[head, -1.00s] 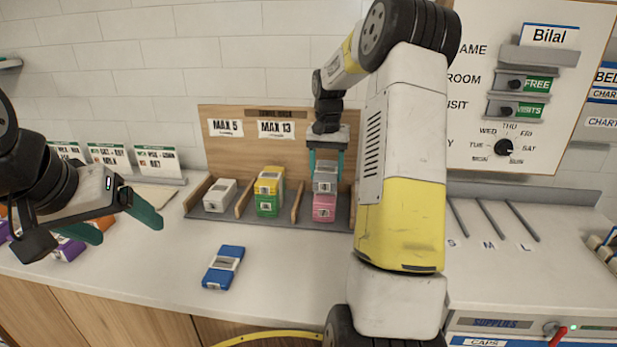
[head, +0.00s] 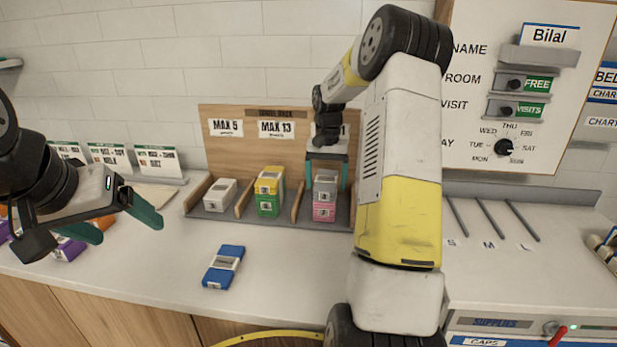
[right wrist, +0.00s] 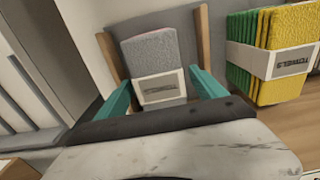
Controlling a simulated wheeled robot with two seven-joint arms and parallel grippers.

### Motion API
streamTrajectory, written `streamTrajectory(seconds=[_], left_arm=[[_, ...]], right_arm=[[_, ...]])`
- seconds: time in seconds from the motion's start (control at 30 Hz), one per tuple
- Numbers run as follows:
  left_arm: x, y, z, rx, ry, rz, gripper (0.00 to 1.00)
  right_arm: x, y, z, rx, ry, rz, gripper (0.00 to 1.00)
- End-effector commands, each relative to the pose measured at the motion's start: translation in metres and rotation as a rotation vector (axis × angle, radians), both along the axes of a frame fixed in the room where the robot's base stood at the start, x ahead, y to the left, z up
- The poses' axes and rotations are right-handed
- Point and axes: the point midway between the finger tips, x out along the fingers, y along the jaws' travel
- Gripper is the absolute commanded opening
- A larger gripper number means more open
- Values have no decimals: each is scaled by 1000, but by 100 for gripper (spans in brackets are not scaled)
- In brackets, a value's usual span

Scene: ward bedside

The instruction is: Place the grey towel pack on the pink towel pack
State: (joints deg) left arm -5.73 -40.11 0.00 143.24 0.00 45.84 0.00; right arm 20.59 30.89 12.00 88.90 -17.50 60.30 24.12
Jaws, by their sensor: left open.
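The grey towel pack (head: 325,186) rests on top of the pink towel pack (head: 324,212) in the right bay of the wooden towel rack. In the right wrist view the grey pack (right wrist: 154,68) lies between my fingertips, with a thin pink edge at its far end. My right gripper (head: 327,181) is open around the grey pack, with gaps between its teal fingers and the pack; it also shows in the right wrist view (right wrist: 160,95). My left gripper (head: 128,220) is open and empty above the counter at the left.
The rack (head: 240,130) has wooden dividers beside the packs. A white pack (head: 220,194) and a yellow-on-green stack (head: 269,190) fill the other bays. A blue pack (head: 223,267) lies on the counter in front.

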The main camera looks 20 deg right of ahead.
Motion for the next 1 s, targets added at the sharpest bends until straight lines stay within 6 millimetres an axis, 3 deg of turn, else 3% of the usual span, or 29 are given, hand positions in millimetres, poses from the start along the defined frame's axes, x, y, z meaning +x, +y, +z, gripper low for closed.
streamTrajectory(seconds=[0.37, 0.8, 1.0], left_arm=[[0, 0, 0, 0, 0, 0, 80], [0, 0, 0, 0, 0, 0, 80], [0, 0, 0, 0, 0, 0, 80]], right_arm=[[1, 0, 9, 0, -3, 0, 80], [1, 0, 96, -1, -4, 0, 80], [0, 0, 119, 0, -2, 1, 80]])
